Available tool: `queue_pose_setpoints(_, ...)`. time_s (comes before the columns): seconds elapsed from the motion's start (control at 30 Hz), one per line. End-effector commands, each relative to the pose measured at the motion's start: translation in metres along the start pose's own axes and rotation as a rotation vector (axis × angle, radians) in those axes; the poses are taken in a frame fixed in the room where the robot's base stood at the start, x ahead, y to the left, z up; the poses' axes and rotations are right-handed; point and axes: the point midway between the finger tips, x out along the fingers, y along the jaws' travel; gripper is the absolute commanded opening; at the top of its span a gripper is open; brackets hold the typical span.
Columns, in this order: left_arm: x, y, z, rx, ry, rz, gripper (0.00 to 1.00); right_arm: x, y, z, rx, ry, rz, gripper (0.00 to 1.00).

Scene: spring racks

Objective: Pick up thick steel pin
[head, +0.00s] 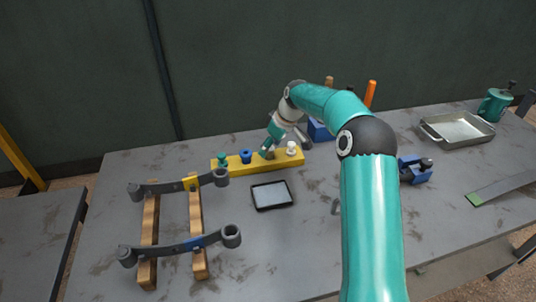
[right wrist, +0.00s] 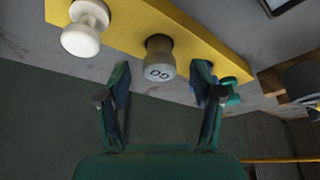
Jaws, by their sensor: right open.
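The thick steel pin (right wrist: 160,58) is a grey cylinder standing in a yellow block (head: 228,166), with a dark mark on its end face. In the right wrist view it lies between and just beyond the fingertips of my right gripper (right wrist: 160,78); I see no contact. In the head view my right gripper (head: 278,143) is over the block, pointing down, and mostly hides the pin. The right gripper is open and empty. A white knob-headed pin (head: 291,148), a blue pin (head: 245,156) and a green pin (head: 222,159) stand in the same block. My left gripper is out of view.
A dark-framed tray (head: 272,208) lies in front of the block. Two dark spring arms (head: 182,248) rest on wooden rails (head: 150,215) at the left. A blue fixture (head: 415,176), a metal pan (head: 429,133) and a green mug (head: 494,105) are at the right.

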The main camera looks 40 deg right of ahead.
Motion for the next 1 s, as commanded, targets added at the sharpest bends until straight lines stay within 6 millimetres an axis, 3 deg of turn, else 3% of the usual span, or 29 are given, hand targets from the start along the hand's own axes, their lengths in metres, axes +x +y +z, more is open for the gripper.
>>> queue_pose_setpoints(0.2,-0.003,0.001,0.0,0.0,0.0,0.0,0.4,0.022,0.0,0.0,0.0,0.0,0.0,0.66)
queue_pose_setpoints(0.43,-0.002,0.001,0.0,0.0,0.0,0.0,0.4,0.023,0.0,0.0,0.0,0.001,0.001,0.66)
queue_pose_setpoints(0.77,-0.002,0.001,0.0,0.0,0.0,0.0,0.4,0.023,0.0,0.0,0.0,0.001,0.001,0.11)
queue_pose_setpoints(1.0,-0.002,0.001,0.0,0.0,0.0,0.0,0.4,0.022,0.0,-0.001,0.0,0.003,0.002,0.1)
